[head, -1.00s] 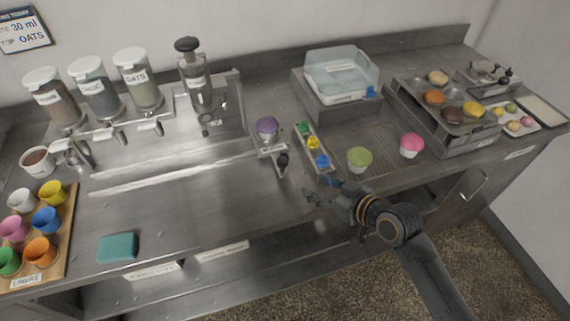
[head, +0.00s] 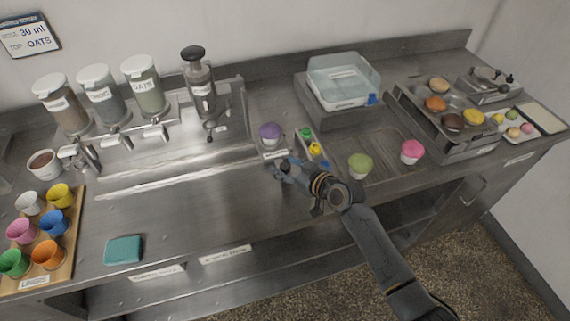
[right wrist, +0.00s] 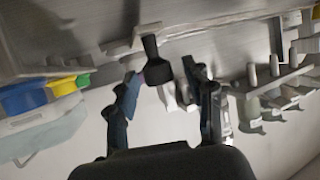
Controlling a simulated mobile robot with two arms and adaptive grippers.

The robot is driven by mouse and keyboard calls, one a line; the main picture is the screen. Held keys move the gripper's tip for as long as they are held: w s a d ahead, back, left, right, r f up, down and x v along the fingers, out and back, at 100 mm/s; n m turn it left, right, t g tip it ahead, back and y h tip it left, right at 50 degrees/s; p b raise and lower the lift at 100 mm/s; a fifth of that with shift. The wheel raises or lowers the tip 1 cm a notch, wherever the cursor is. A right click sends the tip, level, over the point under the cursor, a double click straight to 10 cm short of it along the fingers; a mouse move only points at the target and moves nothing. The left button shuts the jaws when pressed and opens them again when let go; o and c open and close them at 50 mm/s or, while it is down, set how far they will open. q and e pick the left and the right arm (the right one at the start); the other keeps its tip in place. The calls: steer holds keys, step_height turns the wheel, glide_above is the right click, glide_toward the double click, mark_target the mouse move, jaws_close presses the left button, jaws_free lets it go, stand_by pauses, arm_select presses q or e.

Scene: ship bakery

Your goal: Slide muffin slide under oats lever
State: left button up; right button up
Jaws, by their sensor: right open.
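A purple muffin (head: 270,131) sits on the small metal muffin slide (head: 273,154) right of the plunger dispenser. My right gripper (head: 283,170) is at the slide's front end and hides its black handle in the head view. In the right wrist view, the black knob (right wrist: 156,70) stands between the open fingers of the right gripper (right wrist: 163,88); I cannot tell whether they touch it. The oats dispenser (head: 149,97) is the rightmost of the three jars at the back left, with its lever (head: 155,131) below. My left gripper is not in view.
The counter below the dispensers is clear. A plunger dispenser (head: 200,92) stands between the oats jar and the slide. A teal sponge (head: 123,250) lies in front. Green (head: 360,165) and pink (head: 412,151) muffins stand to the right.

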steer(key=shift+w+a+f, duration=0.15)
steer(key=shift+w+a, duration=0.05)
steer(key=shift+w, duration=0.1)
steer(key=shift+c, duration=0.2)
jaws_close()
